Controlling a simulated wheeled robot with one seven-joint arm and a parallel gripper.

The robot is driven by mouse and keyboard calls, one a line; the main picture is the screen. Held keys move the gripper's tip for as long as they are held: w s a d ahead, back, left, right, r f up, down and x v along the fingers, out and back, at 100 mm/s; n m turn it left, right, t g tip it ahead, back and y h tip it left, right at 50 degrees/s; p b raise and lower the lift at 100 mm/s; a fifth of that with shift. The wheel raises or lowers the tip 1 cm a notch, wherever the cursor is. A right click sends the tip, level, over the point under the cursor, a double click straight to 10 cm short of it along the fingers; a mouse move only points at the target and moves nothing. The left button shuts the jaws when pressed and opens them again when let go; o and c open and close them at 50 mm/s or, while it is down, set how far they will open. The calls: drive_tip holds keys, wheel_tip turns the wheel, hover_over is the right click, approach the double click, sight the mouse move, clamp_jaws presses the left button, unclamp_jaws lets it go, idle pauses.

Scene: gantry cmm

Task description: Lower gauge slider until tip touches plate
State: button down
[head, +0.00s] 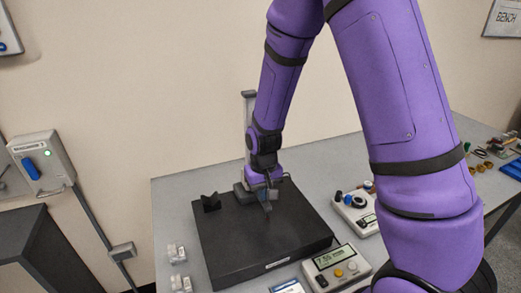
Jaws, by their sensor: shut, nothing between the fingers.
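The gauge stand (248,105) is a pale upright column rising from the back of the black plate (225,235) on the grey bench. Its upper end shows to the left of my purple arm. My gripper (269,203) is low over the back half of the plate, just in front of the column. It is shut and empty. The gauge slider and its tip are mostly hidden by my gripper and wrist, so I cannot tell whether the tip touches the plate or whether my gripper touches the slider.
A small black V-shaped block (211,202) sits on the plate's left side. A display box (336,266) with a lit readout stands at the front right; its digits are hard to read. A control box (355,210) lies to the right. Small clear containers (177,253) stand left.

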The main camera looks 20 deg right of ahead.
drive_tip(key=shift+f, duration=0.3)
idle(0.4)
drive_tip(key=shift+r, duration=3.5)
drive_tip(key=s+d+r+t, duration=0.2)
drive_tip(key=s+d+r, duration=0.1)
drive_tip(key=s+r, duration=0.8)
drive_tip(key=s+d+r+t, duration=0.3)
drive_tip(key=s+d+r, duration=0.1)
drive_tip(key=s+r, duration=0.7)
wheel_tip(320, 180, up, 3)
drive_tip(key=shift+r, duration=0.1)
